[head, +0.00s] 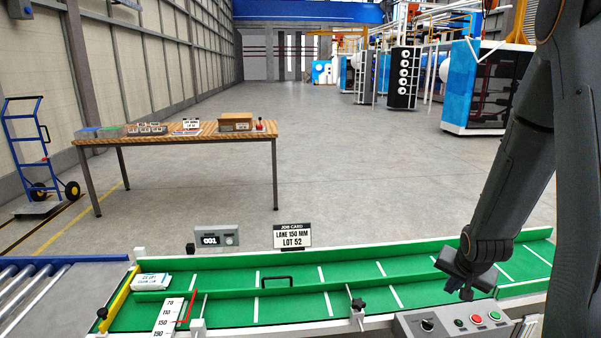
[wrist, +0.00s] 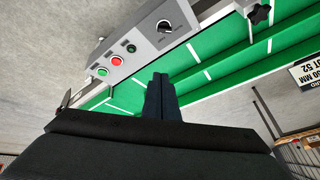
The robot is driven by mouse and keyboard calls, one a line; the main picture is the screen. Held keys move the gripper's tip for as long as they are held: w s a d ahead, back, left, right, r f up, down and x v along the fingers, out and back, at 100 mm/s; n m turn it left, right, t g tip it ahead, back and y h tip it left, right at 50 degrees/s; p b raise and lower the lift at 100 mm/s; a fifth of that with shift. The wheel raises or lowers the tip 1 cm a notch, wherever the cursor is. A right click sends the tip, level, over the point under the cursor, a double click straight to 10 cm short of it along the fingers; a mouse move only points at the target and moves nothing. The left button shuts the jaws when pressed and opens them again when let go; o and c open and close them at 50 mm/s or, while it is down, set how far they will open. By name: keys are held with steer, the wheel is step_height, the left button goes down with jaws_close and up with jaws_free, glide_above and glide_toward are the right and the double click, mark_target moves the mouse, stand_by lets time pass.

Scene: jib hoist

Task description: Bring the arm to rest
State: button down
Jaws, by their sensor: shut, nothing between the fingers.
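My arm hangs down on the right of the head view. My gripper (head: 466,292) points downward over the near right part of the green conveyor lane (head: 225,310). In the wrist view the two dark fingers (wrist: 161,90) lie together, shut and empty, with green belt behind them. They look apart from the control box (head: 440,324), which stands just in front of and below the gripper in the head view. That box also shows in the wrist view (wrist: 135,45), with its knob and its red and green buttons.
A job card sign (head: 293,236) and a counter box (head: 216,239) stand behind the lane. Guide rails with black knobs (head: 358,305) run along it.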

steer(key=s+a+r+n+g+y, duration=0.1)
steer(key=s+a+r+n, duration=0.3)
steer(key=s+a, duration=0.6)
steer(key=s+a+r+n+g+y, duration=0.1)
steer(key=s+a+r+n+g, duration=0.3)
steer(key=s+a+r, duration=0.3)
steer(key=s+a, duration=0.4)
steer(key=a, duration=0.2)
steer(key=shift+p, duration=0.4)
steer(key=shift+r, duration=0.1)
